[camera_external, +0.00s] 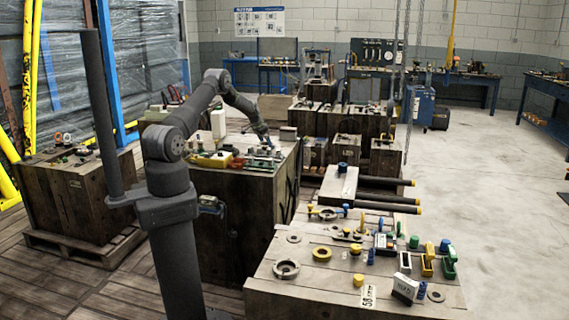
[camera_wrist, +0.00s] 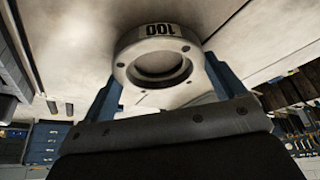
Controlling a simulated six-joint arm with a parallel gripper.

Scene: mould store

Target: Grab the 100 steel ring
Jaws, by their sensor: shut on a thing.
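The steel ring (camera_wrist: 128,48) is pale grey, with a dark "100" on its rim, upside down in the wrist view, and small holes in its face. My gripper (camera_wrist: 160,78) has its two blue fingers on opposite sides of the ring, shut on it. In the external view my gripper (camera_external: 264,138) is at the end of the arm, over the middle wooden block (camera_external: 240,205). The ring is too small there to make out apart from the gripper and the clutter.
Bottles and small parts crowd the middle block's top around my gripper. The front block (camera_external: 330,300) carries other rings, including a grey one (camera_external: 286,276) and a yellow one (camera_external: 322,254), plus clamps and plugs. Chains (camera_external: 405,60) hang at right of centre. Open floor lies at right.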

